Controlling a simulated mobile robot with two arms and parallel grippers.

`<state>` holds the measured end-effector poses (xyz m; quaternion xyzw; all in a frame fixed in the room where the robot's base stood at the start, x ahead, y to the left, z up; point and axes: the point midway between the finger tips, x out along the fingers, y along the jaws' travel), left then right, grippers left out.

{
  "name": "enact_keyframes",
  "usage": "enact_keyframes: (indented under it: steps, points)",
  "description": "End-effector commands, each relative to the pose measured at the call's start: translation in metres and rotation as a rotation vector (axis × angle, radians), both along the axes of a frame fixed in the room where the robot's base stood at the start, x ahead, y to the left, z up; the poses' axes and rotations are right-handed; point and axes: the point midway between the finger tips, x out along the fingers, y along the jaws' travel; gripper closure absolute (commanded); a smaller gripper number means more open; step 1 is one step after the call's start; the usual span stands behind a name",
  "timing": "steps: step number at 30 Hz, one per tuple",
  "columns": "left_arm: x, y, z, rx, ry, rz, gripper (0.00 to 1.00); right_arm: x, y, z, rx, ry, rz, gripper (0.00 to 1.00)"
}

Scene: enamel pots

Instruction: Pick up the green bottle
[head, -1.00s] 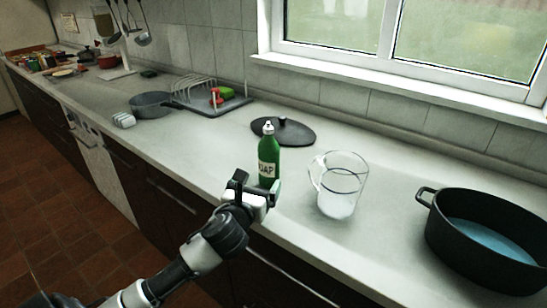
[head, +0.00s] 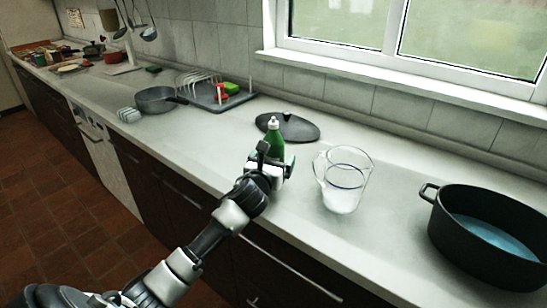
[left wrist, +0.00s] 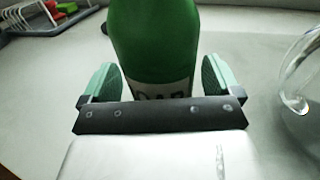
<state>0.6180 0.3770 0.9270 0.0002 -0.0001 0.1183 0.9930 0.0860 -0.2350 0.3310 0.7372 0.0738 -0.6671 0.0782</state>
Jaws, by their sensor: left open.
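The green bottle (head: 275,139) with a white cap stands upright on the counter in the head view. Its lower part is hidden behind my left gripper (head: 270,164). In the left wrist view the bottle (left wrist: 153,38) stands between the two green-padded fingers of the left gripper (left wrist: 160,88), with a finger on either side. A small gap shows beside each finger, so the gripper is open around the bottle. The bottle's white label is partly hidden by the gripper body. My right gripper is in neither view.
A glass jug (head: 343,180) stands close to the right of the bottle. A black pot (head: 487,238) with blue liquid is farther right. A dark lid (head: 300,129) lies behind the bottle. A grey pan (head: 155,100) and a dish rack (head: 210,97) are farther left.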

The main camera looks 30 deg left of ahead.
Motion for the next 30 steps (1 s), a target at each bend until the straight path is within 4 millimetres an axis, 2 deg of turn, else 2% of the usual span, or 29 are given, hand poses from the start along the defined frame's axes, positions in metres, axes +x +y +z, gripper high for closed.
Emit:
enact_keyframes:
  steps: [2, 14, 23, 26, 30]
  points:
    - [0.000, 0.000, 0.000, 0.000, 0.000, 0.000, 0.09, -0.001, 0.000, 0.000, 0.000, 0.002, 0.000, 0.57]
    - [0.000, 0.000, 0.000, 0.000, 0.000, 0.000, 0.70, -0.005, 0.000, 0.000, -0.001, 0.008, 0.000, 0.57]
    - [0.000, 0.000, 0.004, 0.002, -0.003, 0.000, 0.70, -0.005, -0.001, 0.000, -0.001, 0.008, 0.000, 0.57]
    - [0.000, 0.000, 0.011, 0.001, -0.004, -0.001, 0.70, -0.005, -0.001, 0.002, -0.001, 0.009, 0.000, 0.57]
    - [0.000, 0.000, 0.033, 0.006, -0.007, -0.001, 0.70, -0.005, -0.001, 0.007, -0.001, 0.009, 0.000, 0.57]
